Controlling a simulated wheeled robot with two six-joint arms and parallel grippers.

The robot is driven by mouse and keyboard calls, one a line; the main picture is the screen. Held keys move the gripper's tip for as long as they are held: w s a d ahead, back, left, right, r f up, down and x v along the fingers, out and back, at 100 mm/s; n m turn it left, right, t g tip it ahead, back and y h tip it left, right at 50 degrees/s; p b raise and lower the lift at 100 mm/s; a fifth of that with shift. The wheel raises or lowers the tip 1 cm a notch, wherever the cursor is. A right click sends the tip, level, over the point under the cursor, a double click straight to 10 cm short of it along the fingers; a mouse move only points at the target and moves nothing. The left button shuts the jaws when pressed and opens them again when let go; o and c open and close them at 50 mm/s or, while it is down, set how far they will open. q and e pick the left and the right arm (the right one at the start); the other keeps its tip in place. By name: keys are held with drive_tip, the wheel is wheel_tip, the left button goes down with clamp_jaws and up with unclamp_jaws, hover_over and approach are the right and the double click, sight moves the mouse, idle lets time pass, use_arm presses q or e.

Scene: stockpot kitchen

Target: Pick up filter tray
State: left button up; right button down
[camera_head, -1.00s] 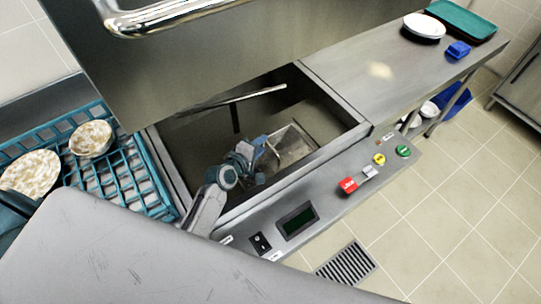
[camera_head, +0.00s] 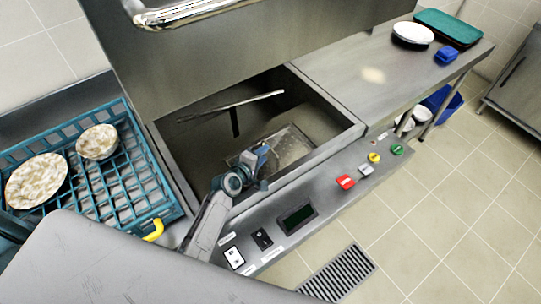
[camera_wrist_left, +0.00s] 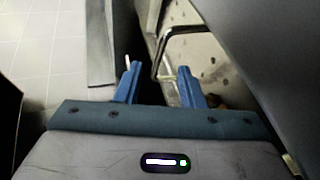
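The filter tray (camera_head: 292,143) is a shallow metal tray low inside the open machine tank. In the left wrist view the tray (camera_wrist_left: 195,52) shows a pale perforated floor and a bent wire handle (camera_wrist_left: 158,52). My left gripper (camera_head: 262,157) reaches into the tank at the tray's near left side and hides part of it. In the left wrist view its blue fingers (camera_wrist_left: 158,84) are apart, with the lower end of the handle showing between the tips. I cannot tell whether a finger touches it. My right gripper is not in view.
The tank's front wall and control panel (camera_head: 299,216) lie close to my left arm. A raised steel hood (camera_head: 230,60) hangs above. A teal rack (camera_head: 118,190) with bowls stands left.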

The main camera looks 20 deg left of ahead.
sight(267, 162)
use_arm(q)
drive_tip(key=shift+x, duration=1.75)
drive_tip(key=shift+a+r, duration=0.1)
drive_tip(key=shift+r, duration=0.05)
clamp_jaws()
drive_tip(key=shift+s+f, duration=0.2)
